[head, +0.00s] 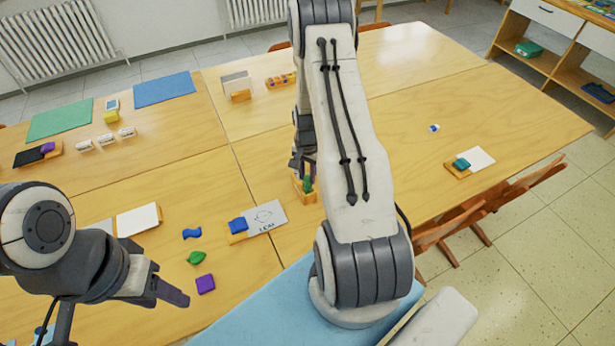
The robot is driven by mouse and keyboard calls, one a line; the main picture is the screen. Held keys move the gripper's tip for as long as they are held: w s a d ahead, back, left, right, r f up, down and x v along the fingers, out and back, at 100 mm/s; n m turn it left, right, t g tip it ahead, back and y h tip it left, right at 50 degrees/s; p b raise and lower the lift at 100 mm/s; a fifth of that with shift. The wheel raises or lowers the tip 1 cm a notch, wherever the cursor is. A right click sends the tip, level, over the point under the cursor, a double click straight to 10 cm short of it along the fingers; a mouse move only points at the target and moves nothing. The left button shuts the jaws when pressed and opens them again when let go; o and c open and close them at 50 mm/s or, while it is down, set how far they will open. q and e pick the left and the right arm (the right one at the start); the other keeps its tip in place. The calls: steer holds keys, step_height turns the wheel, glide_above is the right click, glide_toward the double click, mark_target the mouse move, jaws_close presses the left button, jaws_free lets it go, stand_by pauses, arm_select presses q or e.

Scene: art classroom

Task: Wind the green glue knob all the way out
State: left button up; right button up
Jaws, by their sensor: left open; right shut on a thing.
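A small green thing (308,184), which looks like the green glue, stands in a small wooden holder (310,197) near the middle of the table. My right gripper (302,172) points down at it and is shut on it. My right arm hides much of the glue and holder, and I cannot tell how far the knob is wound. My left gripper (172,292) is open and empty, low at the left over the near table, well apart from the glue.
Blue (192,233), green (196,258) and purple (205,284) pieces lie between the grippers. A white panel (138,220) lies farther left. The table's right side is mostly clear.

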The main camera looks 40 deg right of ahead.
steer(key=m, duration=0.5)
steer(key=shift+m, duration=0.4)
steer(key=m, duration=0.5)
steer(key=shift+m, duration=0.4)
steer(key=o, duration=1.4)
steer(key=shift+o, duration=0.2)
steer(key=n, duration=0.5)
steer(key=shift+n, duration=0.3)
steer(key=n, duration=0.6)
